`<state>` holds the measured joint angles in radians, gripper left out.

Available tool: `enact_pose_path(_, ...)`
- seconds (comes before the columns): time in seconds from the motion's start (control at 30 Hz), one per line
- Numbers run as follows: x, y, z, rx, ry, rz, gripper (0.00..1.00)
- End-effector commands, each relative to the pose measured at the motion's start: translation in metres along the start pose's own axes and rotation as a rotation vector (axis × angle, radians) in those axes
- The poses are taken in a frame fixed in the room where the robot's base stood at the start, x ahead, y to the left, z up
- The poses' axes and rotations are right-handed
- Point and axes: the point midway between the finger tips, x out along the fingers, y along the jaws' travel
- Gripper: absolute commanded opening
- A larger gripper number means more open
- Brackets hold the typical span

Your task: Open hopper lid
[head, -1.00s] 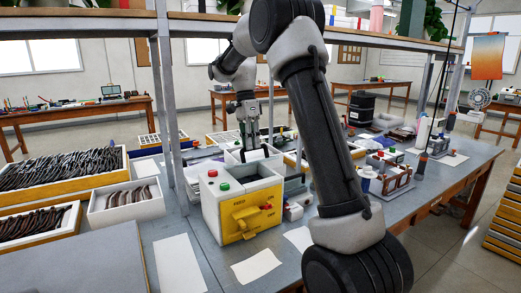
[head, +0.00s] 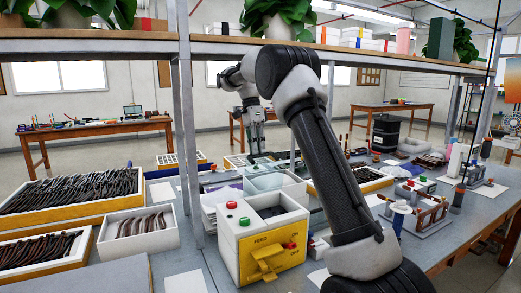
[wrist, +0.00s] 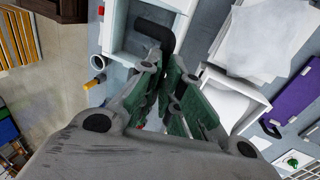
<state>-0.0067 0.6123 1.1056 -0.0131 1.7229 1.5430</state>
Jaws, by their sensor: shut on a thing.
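The feeder box (head: 262,262) has a yellow front marked FEED, white sides, and red and green buttons. My gripper (head: 256,153) is at the far edge of that part, pointing down. In the wrist view, my gripper (wrist: 166,68) is shut on the end of a dark bent handle (wrist: 157,30), beside a white-edged part (wrist: 112,35). The fingers hide where they meet the handle.
A shelf post (head: 184,110) stands left of the feeder box, and a shelf (head: 330,50) runs overhead. Trays of dark eyeglass parts (head: 75,190) lie at left. White papers (wrist: 265,40) and a purple item (wrist: 292,95) lie near my gripper.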

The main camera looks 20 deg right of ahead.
Motion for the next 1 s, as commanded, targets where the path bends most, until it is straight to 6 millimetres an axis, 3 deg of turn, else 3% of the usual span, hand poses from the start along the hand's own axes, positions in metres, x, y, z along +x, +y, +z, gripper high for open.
enact_pose_path(0.03,0.022,-0.010,0.003,-0.003,-0.011,0.060,0.00)
enact_pose_path(0.33,0.020,-0.024,0.003,-0.003,-0.011,0.160,0.00)
enact_pose_path(0.87,0.020,-0.026,0.002,-0.001,-0.011,0.182,0.00)
enact_pose_path(0.9,0.020,-0.026,0.002,-0.001,-0.011,0.182,0.13)
enact_pose_path(1.0,0.020,-0.026,0.002,-0.001,-0.010,0.181,0.31)
